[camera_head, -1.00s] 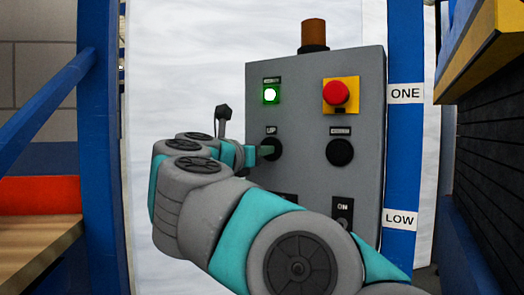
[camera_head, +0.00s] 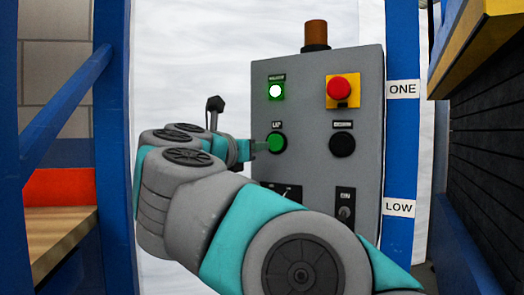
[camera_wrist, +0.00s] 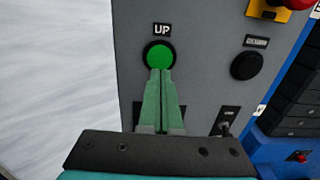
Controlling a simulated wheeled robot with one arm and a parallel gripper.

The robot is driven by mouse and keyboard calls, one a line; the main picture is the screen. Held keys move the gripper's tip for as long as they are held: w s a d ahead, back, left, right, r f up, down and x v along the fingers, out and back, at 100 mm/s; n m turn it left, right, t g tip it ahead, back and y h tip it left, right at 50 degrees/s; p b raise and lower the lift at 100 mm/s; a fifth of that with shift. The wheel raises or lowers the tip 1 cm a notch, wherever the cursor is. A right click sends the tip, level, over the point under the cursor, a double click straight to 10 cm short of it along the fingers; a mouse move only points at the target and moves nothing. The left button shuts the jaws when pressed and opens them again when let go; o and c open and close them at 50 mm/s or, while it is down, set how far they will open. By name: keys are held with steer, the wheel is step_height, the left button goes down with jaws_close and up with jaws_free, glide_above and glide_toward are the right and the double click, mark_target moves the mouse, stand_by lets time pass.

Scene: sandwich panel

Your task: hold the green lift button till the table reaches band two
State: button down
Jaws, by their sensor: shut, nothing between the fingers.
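The green UP button (camera_head: 276,142) is on the grey control panel (camera_head: 310,118), below a lit green lamp (camera_head: 276,91). In the wrist view the button (camera_wrist: 159,55) sits under the UP label. My gripper (camera_head: 258,146) is shut and empty, its fingertips at the button's lower left in the head view. In the wrist view the gripper tips (camera_wrist: 160,72) overlap the button's lower edge; I cannot tell whether they touch it.
A red stop button (camera_head: 339,89) and a black button (camera_head: 342,144) are on the panel's right side. A key switch (camera_head: 345,210) is below. The blue post carries ONE and LOW (camera_head: 398,207) labels; no band two label shows. A blue frame (camera_head: 112,130) stands left.

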steer(key=v, duration=0.8)
steer(key=shift+a+b, duration=0.15)
steer(key=shift+b, duration=0.3)
steer(key=shift+r, duration=0.1)
